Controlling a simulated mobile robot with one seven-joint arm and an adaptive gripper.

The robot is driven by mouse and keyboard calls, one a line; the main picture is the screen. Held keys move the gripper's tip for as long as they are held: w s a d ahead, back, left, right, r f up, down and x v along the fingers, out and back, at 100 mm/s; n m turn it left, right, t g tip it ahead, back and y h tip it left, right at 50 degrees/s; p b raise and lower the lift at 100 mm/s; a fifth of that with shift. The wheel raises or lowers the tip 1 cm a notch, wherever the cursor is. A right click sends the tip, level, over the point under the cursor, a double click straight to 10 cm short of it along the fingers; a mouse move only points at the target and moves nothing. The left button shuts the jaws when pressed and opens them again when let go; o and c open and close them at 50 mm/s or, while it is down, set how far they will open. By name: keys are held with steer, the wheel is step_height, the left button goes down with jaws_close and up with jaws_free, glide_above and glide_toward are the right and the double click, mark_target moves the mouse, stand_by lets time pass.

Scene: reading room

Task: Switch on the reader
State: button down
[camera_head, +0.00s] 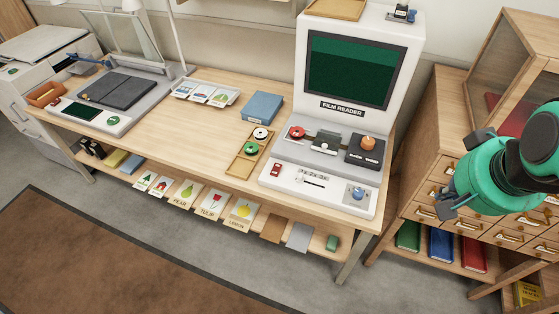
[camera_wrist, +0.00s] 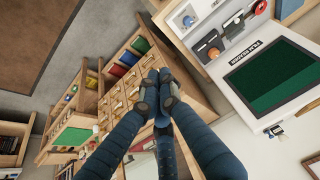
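The film reader (camera_head: 400,45) is a white machine at the right end of the desk, with a dark green, unlit screen (camera_head: 350,65). A small red switch (camera_head: 276,170) is at the left of its front panel. The panel also has a slider (camera_head: 313,181) marked with magnifications and a blue knob (camera_head: 357,193). In the wrist view the reader's screen (camera_wrist: 272,78) is at the right. My gripper (camera_wrist: 158,92) has blue fingers with dark tips close together, nothing visible between them; whether they touch is unclear. In the head view my green arm is right of the reader, apart from it.
On the reader are a red reel (camera_head: 296,132) and an orange knob (camera_head: 367,143). A wooden tray with reels (camera_head: 243,166), a blue box (camera_head: 262,107) and a card tray (camera_head: 206,93) lie to its left. A drawer cabinet (camera_head: 428,120) stands to its right, behind my arm.

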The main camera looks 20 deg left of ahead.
steer(key=w+a+p, duration=0.2)
steer(key=w+a, duration=0.6)
steer(key=w, duration=0.2)
steer(key=g+p, duration=0.3)
steer(key=p, duration=0.1)
glide_above(280, 165)
steer(key=s, duration=0.3)
step_height(280, 165, down, 24)
steer(key=shift+f, duration=0.2)
steer(key=shift+f, duration=0.15)
steer(key=f+b, duration=0.1)
steer(key=f, duration=0.3)
steer(key=w+f, duration=0.1)
steer(key=f, duration=0.4)
steer(key=w+f+b, duration=0.1)
steer(key=f, duration=0.3)
steer(key=shift+w+f+b, duration=0.15)
steer(key=shift+f+b, duration=0.05)
steer(key=shift+b, duration=0.15)
steer(key=shift+w+p, duration=0.1)
steer(key=shift+p, duration=0.2)
